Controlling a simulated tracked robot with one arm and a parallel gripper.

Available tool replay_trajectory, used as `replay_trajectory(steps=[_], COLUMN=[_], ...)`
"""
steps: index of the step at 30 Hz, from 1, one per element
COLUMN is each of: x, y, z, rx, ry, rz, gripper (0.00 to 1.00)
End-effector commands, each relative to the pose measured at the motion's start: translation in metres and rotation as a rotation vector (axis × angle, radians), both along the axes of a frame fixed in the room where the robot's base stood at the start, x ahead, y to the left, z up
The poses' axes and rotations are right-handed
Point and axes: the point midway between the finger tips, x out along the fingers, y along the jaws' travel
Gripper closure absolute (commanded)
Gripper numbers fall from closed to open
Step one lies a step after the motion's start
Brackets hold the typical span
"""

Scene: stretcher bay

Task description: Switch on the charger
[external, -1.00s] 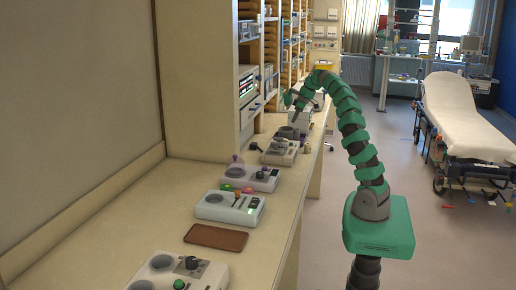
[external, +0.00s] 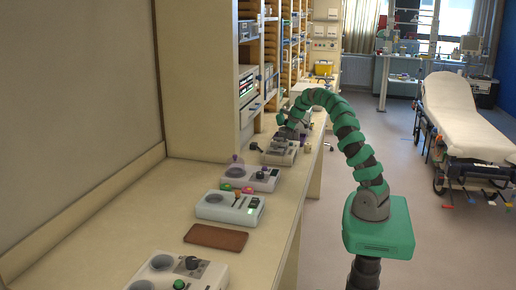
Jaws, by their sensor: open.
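Several pale devices with dials, switches or round wells stand in a row on the bench; I cannot tell from this view which one is the charger. My gripper (external: 284,124) is low over the far grey-beige device (external: 280,155), near its back part. The gripper is small here, and my arm partly covers that device, so contact cannot be told. A device with a purple knob (external: 262,178) stands nearer. The nearest device (external: 165,275) has a black dial and a green button.
A brown tray (external: 216,237) lies flat on the bench (external: 120,235) between the two nearest devices. Shelves (external: 248,85) rise at the back left of my gripper. A stretcher (external: 455,110) stands on the floor to the right. The front left of the bench is clear.

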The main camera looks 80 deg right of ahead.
Motion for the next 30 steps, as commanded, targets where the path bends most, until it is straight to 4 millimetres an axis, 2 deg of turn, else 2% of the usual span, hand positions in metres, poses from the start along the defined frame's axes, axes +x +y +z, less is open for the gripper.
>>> replay_trajectory(steps=[5, 9, 10, 17, 30], x=[0.0, 0.0, 0.0, 0.0009, 0.0077], y=[-0.0002, -0.0002, -0.0002, -0.001, -0.0024], z=[0.0004, 0.0005, 0.0005, 0.0012, 0.0054], rx=[-0.001, -0.001, -0.001, -0.003, -0.005], ry=[-0.001, -0.001, -0.001, 0.019, 0.223], rz=[0.0, 0.0, 0.0, 0.0, -0.002], gripper=[0.58, 0.97, 1.0, 1.0, 1.0])
